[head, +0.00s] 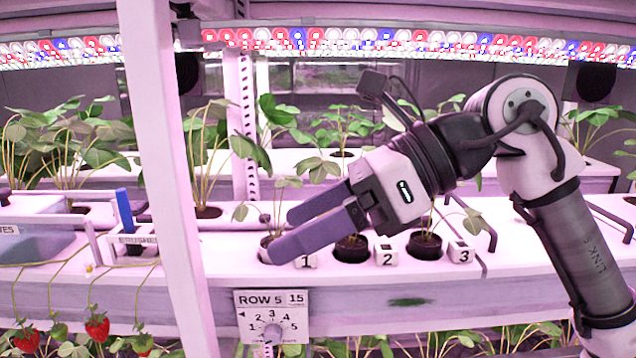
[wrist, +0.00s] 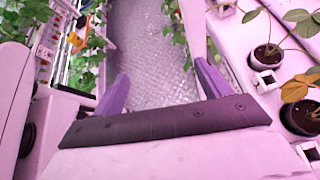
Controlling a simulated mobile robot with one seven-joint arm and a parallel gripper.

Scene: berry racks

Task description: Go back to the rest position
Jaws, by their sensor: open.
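My gripper (head: 278,229) is in front of the white rack shelf in the head view, at the end of my bent arm that comes in from the right. Its two purple fingers are apart, with nothing between them. In the wrist view, the fingers of my gripper (wrist: 160,88) stand wide apart over the grey aisle floor (wrist: 150,50). In the head view the fingers cover part of the small pots behind them.
A dial sign (head: 272,316) reads ROW 5. A white post (head: 160,150) stands left of my gripper. Red strawberries (head: 97,326) hang at lower left. A blue-handled item (head: 125,210) stands in a holder.

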